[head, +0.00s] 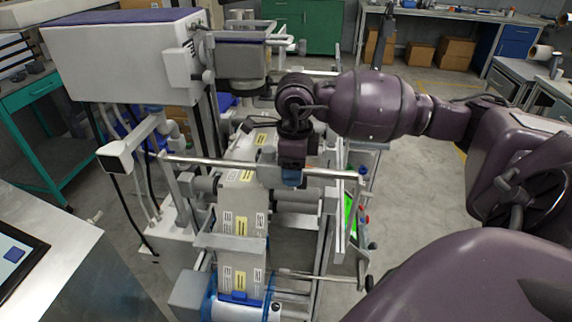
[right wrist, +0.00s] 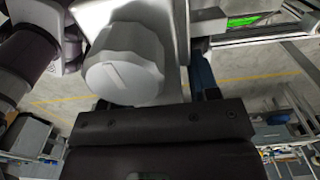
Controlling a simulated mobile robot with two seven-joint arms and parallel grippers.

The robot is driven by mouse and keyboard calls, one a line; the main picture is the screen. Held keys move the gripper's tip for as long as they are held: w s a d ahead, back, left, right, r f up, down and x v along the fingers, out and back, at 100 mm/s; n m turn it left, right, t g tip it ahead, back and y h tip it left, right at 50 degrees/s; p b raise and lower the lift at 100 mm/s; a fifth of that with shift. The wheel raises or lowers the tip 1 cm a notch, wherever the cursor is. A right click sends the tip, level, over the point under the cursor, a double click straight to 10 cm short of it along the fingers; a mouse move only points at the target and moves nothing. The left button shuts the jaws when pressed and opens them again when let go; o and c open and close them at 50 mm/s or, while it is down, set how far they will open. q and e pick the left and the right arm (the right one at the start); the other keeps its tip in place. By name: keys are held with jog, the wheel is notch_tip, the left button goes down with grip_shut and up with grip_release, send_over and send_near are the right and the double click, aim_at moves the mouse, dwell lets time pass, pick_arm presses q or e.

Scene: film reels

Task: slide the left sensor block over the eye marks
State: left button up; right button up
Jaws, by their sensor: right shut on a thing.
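A pale film web (head: 240,255) runs down the middle of the machine, with yellow and white printed labels; I cannot tell which prints are the eye marks. A metal rail (head: 215,163) crosses above the web. A small grey sensor block (head: 267,172) sits on the rail over the right part of the web. My right gripper (head: 292,178) is at the rail, just right of that block, pointing down. It is shut on a grey faceted knob (right wrist: 122,68), which fills the space before the palm in the right wrist view. Which block carries the knob is partly hidden. My left gripper is out of view.
A large white cabinet (head: 125,60) stands at the upper left. A white box-shaped head (head: 118,155) is left of the rail. A blue roller (head: 235,308) is at the bottom, and a green-lit panel (head: 350,215) is right of the rail. Open floor (head: 425,200) lies further right.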

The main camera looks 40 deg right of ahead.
jog(key=shift+s+a+f, duration=0.2)
jog(key=shift+s+a, duration=0.05)
jog(key=o, duration=0.9)
jog(key=shift+o, duration=1.1)
jog(key=shift+r, duration=0.1)
jog(key=shift+r, duration=0.1)
jog(key=shift+w+r, duration=0.1)
jog(key=shift+r, duration=0.35)
notch_tip(320, 180, up, 9)
jog(key=shift+p, duration=0.35)
jog(key=shift+r, duration=0.45)
